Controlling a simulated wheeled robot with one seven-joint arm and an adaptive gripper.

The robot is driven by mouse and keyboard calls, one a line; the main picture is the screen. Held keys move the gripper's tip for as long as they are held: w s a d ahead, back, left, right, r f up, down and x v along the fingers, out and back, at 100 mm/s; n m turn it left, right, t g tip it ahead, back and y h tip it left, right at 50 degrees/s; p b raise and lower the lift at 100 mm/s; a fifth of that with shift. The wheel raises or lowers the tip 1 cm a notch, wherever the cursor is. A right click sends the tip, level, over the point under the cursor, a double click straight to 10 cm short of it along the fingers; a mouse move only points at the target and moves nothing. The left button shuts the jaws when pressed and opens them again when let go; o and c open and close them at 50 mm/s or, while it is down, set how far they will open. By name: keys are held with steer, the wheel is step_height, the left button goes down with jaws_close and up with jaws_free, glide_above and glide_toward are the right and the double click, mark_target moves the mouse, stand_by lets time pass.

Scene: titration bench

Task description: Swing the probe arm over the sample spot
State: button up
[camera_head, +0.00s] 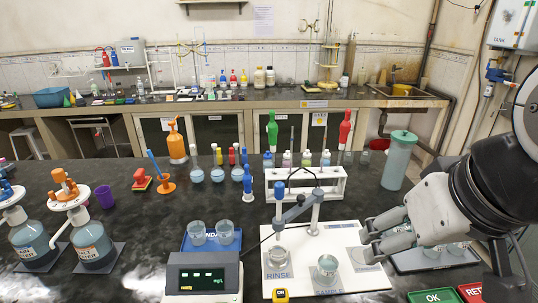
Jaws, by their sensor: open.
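The probe arm is a grey post with a horizontal arm (300,208) on a white board (335,235). Its blue-topped probe (279,200) hangs over the spot marked RINSE, above a small glass beaker (277,257). The sample spot lies to the right, with another small beaker (327,268) on it; its label is partly hard to read. My gripper (369,238) is open and empty, right of the post, over the right side of the board. Its fingers point left and appear apart from the probe arm.
A meter with a green display (203,279) stands left of the board, near a blue tray with two beakers (211,233). A white rack (305,182) with bottles stands behind, a lidded jug (398,162) behind my gripper. OK (432,296) and red (471,292) pads lie front right.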

steer(key=shift+w+r, duration=0.1)
steer(key=c, duration=0.5)
steer(key=w+a+r+g, duration=0.1)
steer(key=w+r, duration=0.2)
steer(key=w, duration=0.5)
steer(key=shift+c, duration=0.2)
steer(key=m+g, duration=0.1)
steer(key=g, duration=0.4)
glide_above(301, 196)
step_height(301, 196, down, 8)
step_height(301, 196, down, 13)
steer(key=shift+p, duration=1)
jaws_close()
